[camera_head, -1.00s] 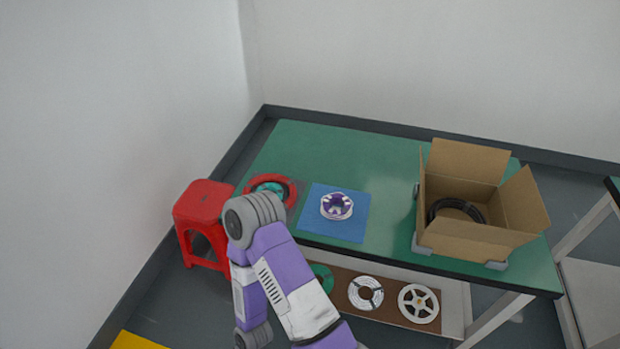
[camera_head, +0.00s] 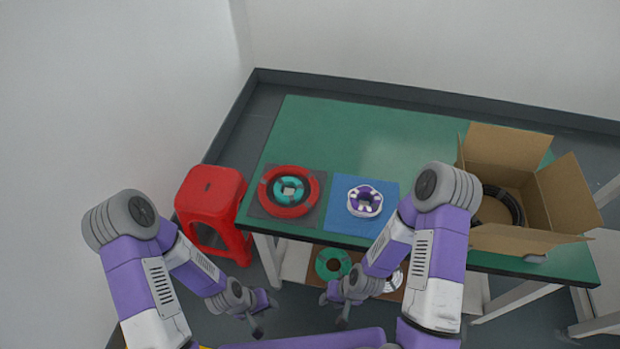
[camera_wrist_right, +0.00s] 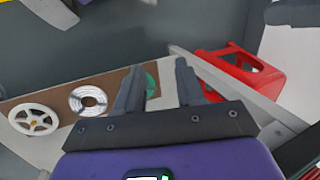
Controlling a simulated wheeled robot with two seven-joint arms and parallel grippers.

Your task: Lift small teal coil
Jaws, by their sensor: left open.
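The small teal coil (camera_head: 280,188) lies inside a larger red coil (camera_head: 264,193) on a dark grey mat, at the left of the green table. Both show clearly in the head view. My left gripper (camera_head: 259,322) is open and empty, low in front of the table, below the coils in the picture. My right gripper (camera_head: 335,311) is also low in front of the table edge. In the right wrist view its two fingers (camera_wrist_right: 158,87) stand apart with nothing held between them.
A white and purple coil (camera_head: 364,201) sits on a blue mat (camera_head: 338,222) beside the red coil. A cardboard box (camera_head: 505,150) with a black coil (camera_head: 515,208) is at the right. A red stool (camera_head: 210,190) stands left of the table. Reels lie on a lower shelf (camera_wrist_right: 62,97).

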